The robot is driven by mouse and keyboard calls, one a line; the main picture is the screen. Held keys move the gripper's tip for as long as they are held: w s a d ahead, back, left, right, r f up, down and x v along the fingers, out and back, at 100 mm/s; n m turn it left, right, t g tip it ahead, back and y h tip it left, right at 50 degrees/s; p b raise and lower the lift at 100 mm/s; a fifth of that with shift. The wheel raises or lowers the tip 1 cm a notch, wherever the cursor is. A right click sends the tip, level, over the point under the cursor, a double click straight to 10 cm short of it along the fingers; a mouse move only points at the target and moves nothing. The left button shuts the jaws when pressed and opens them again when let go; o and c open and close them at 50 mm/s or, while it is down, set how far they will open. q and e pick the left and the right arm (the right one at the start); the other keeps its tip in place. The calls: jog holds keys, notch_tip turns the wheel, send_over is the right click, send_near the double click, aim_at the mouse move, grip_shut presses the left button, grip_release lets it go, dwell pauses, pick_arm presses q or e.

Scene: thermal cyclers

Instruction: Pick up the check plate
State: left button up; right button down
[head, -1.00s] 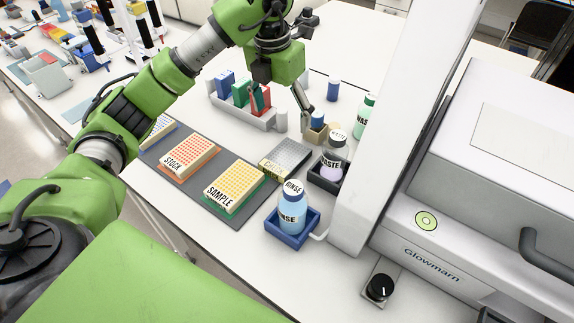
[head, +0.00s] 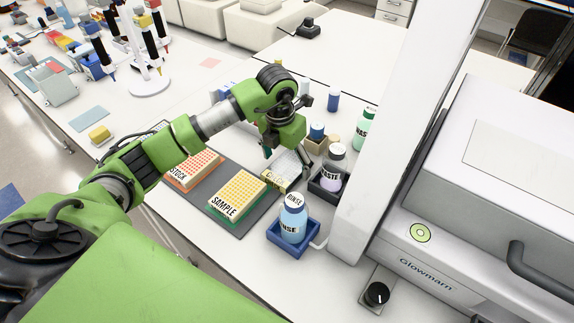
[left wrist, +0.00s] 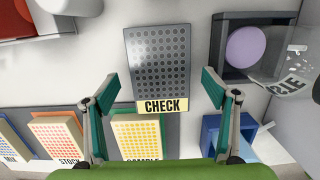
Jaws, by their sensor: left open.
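The check plate (left wrist: 158,62) is a grey well plate with a yellow strip reading CHECK. In the left wrist view it lies between and beyond my left gripper's fingers. In the head view the gripper (head: 286,161) points down above the plate. I cannot tell the exact height. My right gripper is not in view.
The sample plate (head: 237,193) and stock plate (head: 192,171) lie beside it on the mat (head: 237,229). The rinse bottle (head: 293,220) stands in a blue tray (head: 290,249).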

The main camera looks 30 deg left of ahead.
pick_arm(q)
jog(key=shift+w+f, duration=0.1)
jog(key=shift+f, duration=0.4)
jog(key=c, duration=1.2)
jog(key=shift+c, duration=0.2)
jog(key=shift+r, duration=0.15)
